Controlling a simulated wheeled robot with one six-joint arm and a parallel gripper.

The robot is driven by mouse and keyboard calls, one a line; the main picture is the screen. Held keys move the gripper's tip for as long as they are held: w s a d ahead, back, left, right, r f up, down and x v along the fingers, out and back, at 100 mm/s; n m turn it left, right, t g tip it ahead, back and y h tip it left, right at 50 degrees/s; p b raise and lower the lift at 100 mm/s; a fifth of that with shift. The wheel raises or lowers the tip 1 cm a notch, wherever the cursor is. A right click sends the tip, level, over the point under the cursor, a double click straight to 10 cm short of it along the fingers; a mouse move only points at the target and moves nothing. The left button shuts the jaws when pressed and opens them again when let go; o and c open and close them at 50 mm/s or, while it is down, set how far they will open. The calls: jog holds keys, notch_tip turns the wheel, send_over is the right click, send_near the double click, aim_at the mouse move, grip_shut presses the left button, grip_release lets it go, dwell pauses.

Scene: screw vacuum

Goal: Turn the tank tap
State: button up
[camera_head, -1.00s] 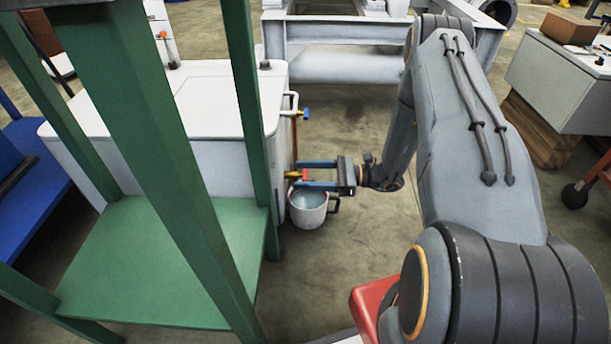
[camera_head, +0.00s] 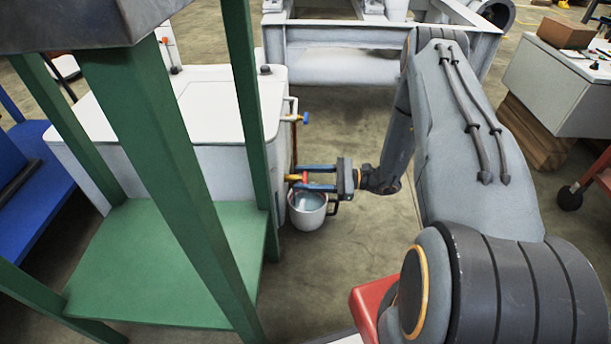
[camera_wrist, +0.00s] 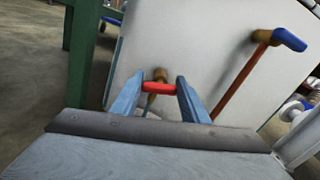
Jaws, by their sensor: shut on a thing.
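The tank (camera_head: 215,110) is a white box at the left of the head view. Its tap has a red handle (camera_head: 303,178) and a brass body (camera_head: 292,178), low on the tank's right side. In the wrist view the red handle (camera_wrist: 159,87) lies crosswise between my gripper's two blue fingers, with the brass body (camera_wrist: 151,98) beside it. My gripper (camera_head: 306,177) is shut on the red handle, reaching in from the right. A white mug (camera_head: 308,214) with a dark handle hangs or stands just below the tap; it holds pale liquid.
A green shelf frame (camera_head: 165,260) stands close at the left, with posts in front of the tank. A blue-handled valve (camera_head: 304,117) sits higher on the tank's side. Floor right of the mug (camera_head: 360,250) is clear. A white cabinet (camera_head: 545,85) stands far right.

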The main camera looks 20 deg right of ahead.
jog(key=shift+n+p, duration=0.8)
jog(key=shift+n, duration=0.7)
jog(key=o, duration=1.1)
jog(key=shift+c, duration=0.2)
jog(key=p+v, duration=0.2)
jog(key=v, duration=0.5)
jog(key=shift+s+d, duration=0.15)
jog(key=shift+d, duration=0.2)
